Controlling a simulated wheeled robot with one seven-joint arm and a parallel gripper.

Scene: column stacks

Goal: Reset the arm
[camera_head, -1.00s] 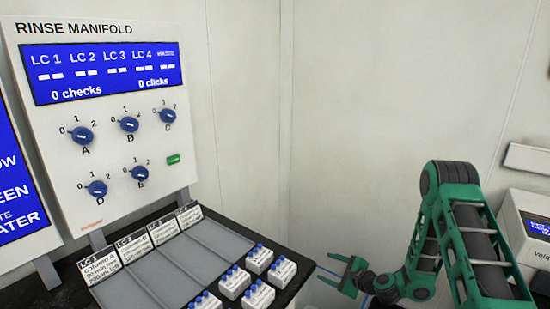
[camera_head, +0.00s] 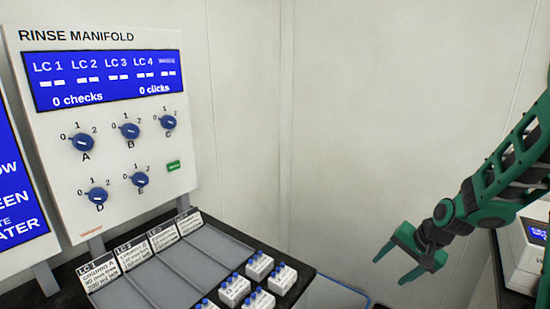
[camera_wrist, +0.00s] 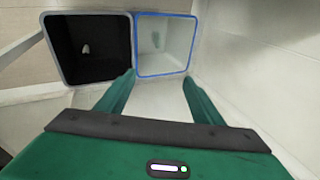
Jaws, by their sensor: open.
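My green gripper (camera_head: 396,262) is at the lower right in the head view, at the end of my arm and to the right of the bench. Its two fingers are spread apart with nothing between them. In the wrist view my gripper (camera_wrist: 158,80) points down, its open fingers beside a blue-rimmed white bin (camera_wrist: 163,14) on the floor. The gripper is clear of the bench and the panel.
A rinse manifold panel (camera_head: 115,215) with several blue knobs stands at the left. Below it, a grey tray (camera_head: 190,262) has labelled lanes and several small white blocks (camera_head: 259,265). A dark bin (camera_wrist: 92,17) stands left of the white bin. A white device (camera_head: 525,260) is at the right.

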